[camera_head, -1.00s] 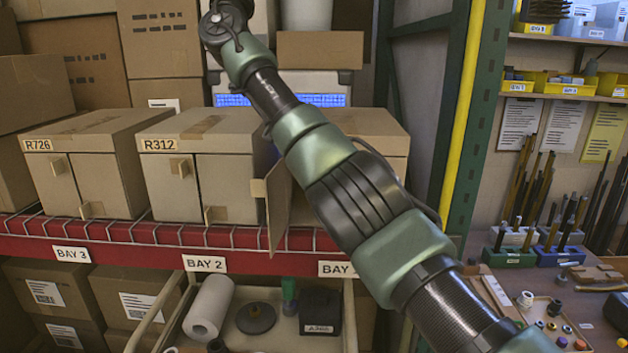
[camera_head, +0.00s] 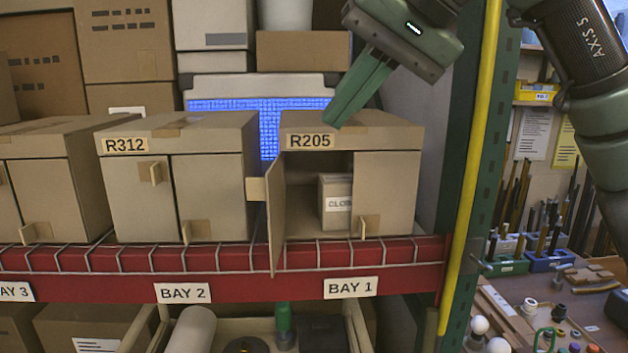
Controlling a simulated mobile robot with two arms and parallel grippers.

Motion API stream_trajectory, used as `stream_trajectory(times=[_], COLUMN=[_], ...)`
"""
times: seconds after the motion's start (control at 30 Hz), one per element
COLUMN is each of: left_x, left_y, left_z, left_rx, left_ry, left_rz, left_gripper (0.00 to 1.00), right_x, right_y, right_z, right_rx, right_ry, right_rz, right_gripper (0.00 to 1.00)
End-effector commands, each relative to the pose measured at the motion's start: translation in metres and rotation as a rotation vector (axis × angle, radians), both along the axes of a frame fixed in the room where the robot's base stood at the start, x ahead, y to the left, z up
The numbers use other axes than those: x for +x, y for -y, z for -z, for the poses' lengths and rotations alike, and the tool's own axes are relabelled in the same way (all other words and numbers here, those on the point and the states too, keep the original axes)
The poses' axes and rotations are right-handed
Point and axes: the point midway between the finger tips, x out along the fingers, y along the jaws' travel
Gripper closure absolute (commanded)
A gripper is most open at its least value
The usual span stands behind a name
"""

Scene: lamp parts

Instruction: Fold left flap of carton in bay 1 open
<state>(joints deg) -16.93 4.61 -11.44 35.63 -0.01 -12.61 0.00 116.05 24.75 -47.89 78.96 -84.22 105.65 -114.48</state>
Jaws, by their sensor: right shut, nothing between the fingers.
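The carton R205 (camera_head: 390,134) stands on the shelf above the BAY 1 label (camera_head: 351,287). Its left flap (camera_head: 275,213) is swung outward, nearly edge-on to the view, with a small tab on its left side. Its right flap (camera_head: 386,190) is closed. Through the left opening a small box (camera_head: 334,190) with a partly hidden label shows inside. My right gripper (camera_head: 336,118) is above the carton's top front, near the R205 label, with its fingers together and empty; I cannot tell if it touches the carton. My left gripper is not in view.
Carton R312 (camera_head: 183,134) stands to the left with both flaps closed, close to the open flap's tab. A red shelf beam with wire mesh (camera_head: 229,284) runs below. A green rack post with a yellow strip (camera_head: 470,170) stands at the right.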

Motion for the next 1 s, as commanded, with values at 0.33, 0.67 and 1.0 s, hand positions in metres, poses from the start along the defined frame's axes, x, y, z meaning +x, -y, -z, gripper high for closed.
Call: stream_trajectory(times=[0.33,0.67,1.0], left_x=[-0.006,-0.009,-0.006], left_y=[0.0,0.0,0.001], left_z=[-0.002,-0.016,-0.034], left_rx=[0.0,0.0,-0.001], left_ry=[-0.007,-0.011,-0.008], left_rz=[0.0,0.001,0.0], left_gripper=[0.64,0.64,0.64], right_x=[0.005,0.035,0.04], right_y=[0.002,-0.029,-0.066], right_z=[0.035,0.09,0.09], right_rx=[-0.073,-0.07,-0.068], right_ry=[-0.021,-0.021,-0.018], right_rz=[0.01,0.01,0.011], right_gripper=[1.0,1.0,1.0])
